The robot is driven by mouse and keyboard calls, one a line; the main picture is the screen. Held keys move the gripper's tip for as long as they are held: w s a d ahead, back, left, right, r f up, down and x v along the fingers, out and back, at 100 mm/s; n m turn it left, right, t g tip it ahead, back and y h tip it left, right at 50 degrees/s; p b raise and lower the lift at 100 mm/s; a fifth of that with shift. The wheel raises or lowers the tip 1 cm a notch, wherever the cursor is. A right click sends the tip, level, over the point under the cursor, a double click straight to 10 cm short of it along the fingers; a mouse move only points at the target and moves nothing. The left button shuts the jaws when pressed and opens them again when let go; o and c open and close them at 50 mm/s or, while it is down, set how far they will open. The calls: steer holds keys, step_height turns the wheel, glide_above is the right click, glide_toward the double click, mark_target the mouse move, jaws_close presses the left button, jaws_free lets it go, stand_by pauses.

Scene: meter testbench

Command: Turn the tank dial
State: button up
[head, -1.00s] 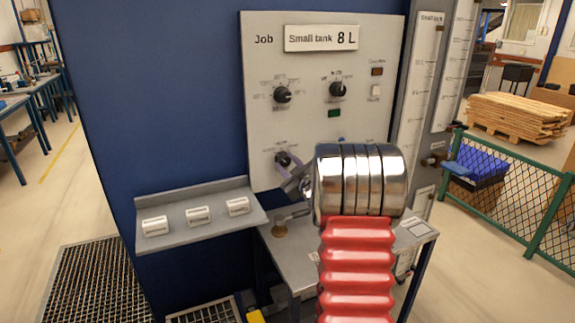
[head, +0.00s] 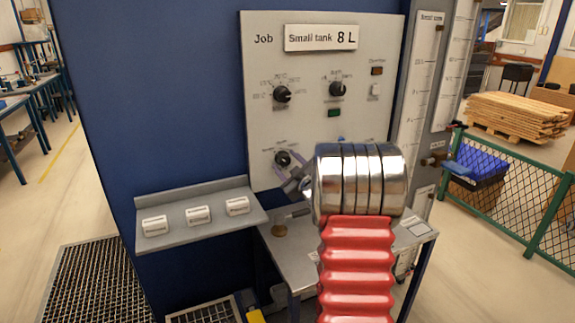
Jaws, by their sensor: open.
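The grey-white panel (head: 355,125) carries three black dials. One is at upper left (head: 283,94), one at upper right (head: 337,89) and one at lower left (head: 283,158). Their small labels are too blurred to read, so I cannot tell which is the tank dial. A sign (head: 321,38) at the top reads "Small tank 8 L". My gripper (head: 284,172) is open, just below and in front of the lower-left dial. The dial's face shows between and above the fingers, which seem apart from it. My wrist hides the panel's lower right.
A small grey shelf (head: 180,232) with three white labelled blocks juts out at left. A grey bench (head: 290,262) with a brass-coloured knob stands below the panel. Tall scaled gauges (head: 418,90) stand at right, beside a green mesh fence (head: 500,185).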

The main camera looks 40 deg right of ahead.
steer(key=v, duration=1.4)
steer(key=shift+w, duration=0.15)
